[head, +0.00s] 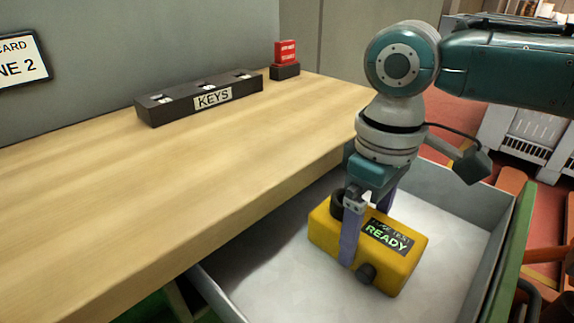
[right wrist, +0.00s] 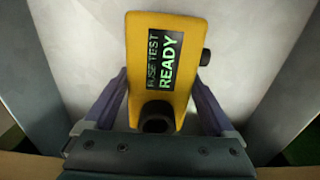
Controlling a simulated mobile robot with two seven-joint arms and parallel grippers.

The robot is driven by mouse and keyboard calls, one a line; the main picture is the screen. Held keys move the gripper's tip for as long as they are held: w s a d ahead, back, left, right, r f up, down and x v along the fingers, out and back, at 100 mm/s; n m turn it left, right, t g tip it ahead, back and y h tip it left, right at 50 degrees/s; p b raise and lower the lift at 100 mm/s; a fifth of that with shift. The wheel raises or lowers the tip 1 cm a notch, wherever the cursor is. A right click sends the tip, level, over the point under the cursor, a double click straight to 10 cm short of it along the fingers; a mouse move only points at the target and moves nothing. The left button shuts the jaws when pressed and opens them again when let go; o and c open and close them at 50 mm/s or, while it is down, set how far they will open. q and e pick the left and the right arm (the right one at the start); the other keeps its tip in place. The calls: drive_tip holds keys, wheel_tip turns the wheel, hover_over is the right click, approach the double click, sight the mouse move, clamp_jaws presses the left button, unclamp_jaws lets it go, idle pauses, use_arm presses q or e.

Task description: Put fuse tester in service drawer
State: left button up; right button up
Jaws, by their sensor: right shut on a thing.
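The yellow fuse tester (head: 325,235) has a dark label reading "FUSE TEST READY" and black knobs. My right gripper (head: 366,235) is shut on it, with one purple finger on each side. The tester is inside the open service drawer (head: 265,270), over its pale floor. I cannot tell whether it touches the floor. In the right wrist view the fuse tester (right wrist: 187,100) lies between the two fingers of my right gripper (right wrist: 165,105), with the drawer floor (right wrist: 85,50) behind it. My left gripper is not in view.
The wooden worktop (head: 200,170) lies left of the drawer, its edge close to my right gripper. A black KEYS box (head: 165,110) and a small red sign block (head: 286,55) stand at its back. The drawer's green front (head: 512,250) is at the right. Bare drawer floor surrounds the tester.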

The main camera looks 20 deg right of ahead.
sight(367, 224)
drive_tip(key=o, duration=1.5)
drive_tip(key=shift+f, duration=0.1)
wheel_tip(367, 224, up, 12)
drive_tip(key=p, duration=0.4)
drive_tip(key=shift+r, duration=0.2)
